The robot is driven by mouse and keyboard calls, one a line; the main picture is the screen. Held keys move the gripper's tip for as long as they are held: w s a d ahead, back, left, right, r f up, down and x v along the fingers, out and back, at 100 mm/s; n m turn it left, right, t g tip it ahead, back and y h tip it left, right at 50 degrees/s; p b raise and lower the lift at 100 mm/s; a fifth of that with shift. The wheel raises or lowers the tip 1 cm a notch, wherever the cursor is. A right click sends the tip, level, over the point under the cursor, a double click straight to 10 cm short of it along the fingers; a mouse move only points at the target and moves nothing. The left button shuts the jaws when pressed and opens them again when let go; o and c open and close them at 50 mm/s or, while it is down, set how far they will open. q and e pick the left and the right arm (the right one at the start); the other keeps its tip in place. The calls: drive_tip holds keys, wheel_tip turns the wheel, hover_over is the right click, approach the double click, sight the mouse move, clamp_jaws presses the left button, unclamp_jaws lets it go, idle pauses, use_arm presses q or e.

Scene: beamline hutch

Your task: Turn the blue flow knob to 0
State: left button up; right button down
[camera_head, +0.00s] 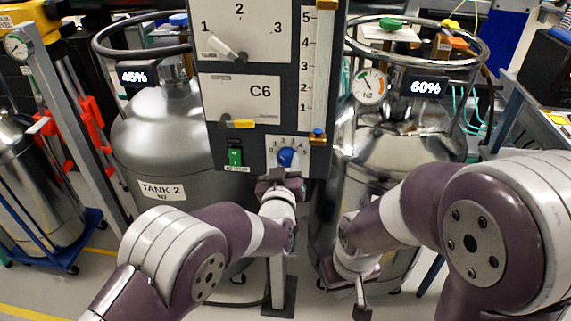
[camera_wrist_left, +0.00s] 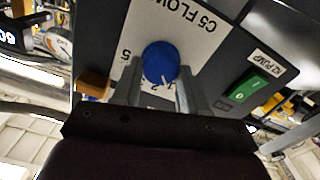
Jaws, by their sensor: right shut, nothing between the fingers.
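The blue flow knob (camera_head: 286,157) sits on a white dial plate low on the grey control panel. In the left wrist view the knob (camera_wrist_left: 160,62) appears upside down under the C5 FLOW label, its white pointer mark near the 2. My left gripper (camera_head: 279,176) is at the knob, and its two fingers (camera_wrist_left: 160,80) stand apart on either side of it. Whether they touch the knob is unclear. My right gripper (camera_head: 362,304) is shut and empty, low in front of the right tank.
A green pump switch (camera_head: 235,157) is close left of the dial. A yellow lever (camera_head: 238,124), a white selector handle (camera_head: 226,48) and a slider (camera_head: 318,135) share the panel. Tanks stand at left (camera_head: 165,135) and right (camera_head: 400,130).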

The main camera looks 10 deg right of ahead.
use_arm(q)
drive_tip(key=shift+c, duration=0.5)
drive_tip(key=n+b, duration=0.2)
drive_tip(key=shift+f+b, duration=0.3)
drive_tip(key=n+b, duration=0.3)
drive_tip(key=shift+a, duration=0.1)
drive_tip(key=shift+r+n+b, duration=0.1)
drive_tip(key=shift+n+b, duration=0.3)
drive_tip(key=shift+n, duration=0.1)
drive_tip(key=o, duration=1.1)
drive_tip(key=shift+r, duration=0.1)
